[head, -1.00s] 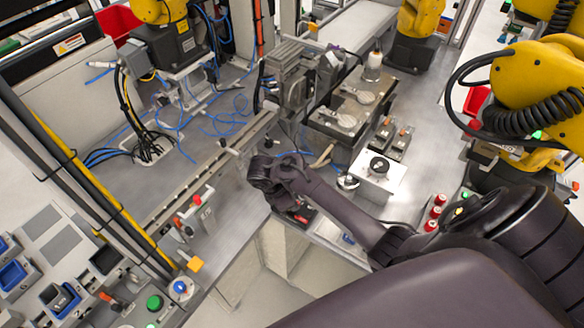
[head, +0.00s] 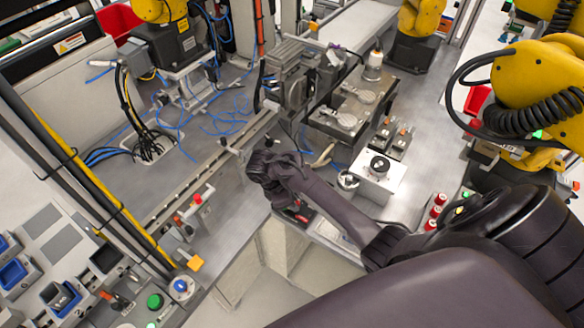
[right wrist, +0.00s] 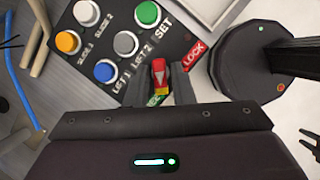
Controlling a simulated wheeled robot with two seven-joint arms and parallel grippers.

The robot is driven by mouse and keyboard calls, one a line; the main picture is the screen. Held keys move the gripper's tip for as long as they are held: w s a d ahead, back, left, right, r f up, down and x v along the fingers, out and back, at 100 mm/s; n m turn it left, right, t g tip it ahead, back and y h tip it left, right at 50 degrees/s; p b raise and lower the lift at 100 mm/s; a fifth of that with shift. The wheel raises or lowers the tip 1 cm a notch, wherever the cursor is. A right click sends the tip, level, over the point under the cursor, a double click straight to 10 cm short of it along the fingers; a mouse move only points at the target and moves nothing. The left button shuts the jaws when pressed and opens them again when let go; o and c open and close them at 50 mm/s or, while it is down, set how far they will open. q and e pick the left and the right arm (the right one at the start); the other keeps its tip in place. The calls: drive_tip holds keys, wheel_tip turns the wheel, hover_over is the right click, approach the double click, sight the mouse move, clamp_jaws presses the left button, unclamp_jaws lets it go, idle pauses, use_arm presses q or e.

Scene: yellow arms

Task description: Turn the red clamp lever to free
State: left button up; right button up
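The red clamp lever (right wrist: 159,76) shows in the right wrist view at the lower edge of a dark button panel (right wrist: 122,38). It lies between the two fingers of my right gripper (right wrist: 161,84). The fingers flank it closely; I cannot tell whether they press on it. A red LOCK label (right wrist: 194,54) is to the lever's upper right. A green label (right wrist: 156,99), partly hidden, shows just below the lever between the fingers. In the head view my right gripper (head: 264,170) is over the bench edge, its fingertips hidden. My left gripper is not in view.
The panel has orange, white, blue, grey and green buttons close by the lever. In the head view a rail (head: 210,170) runs left of my right gripper. Blue cables lie at the back left.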

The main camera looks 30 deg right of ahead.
drive_tip(key=shift+o, duration=1.2)
drive_tip(key=b+v, duration=0.1)
drive_tip(key=v, duration=0.7)
drive_tip(key=shift+b, duration=0.3)
drive_tip(key=shift+d, duration=0.1)
drive_tip(key=shift+f, duration=0.1)
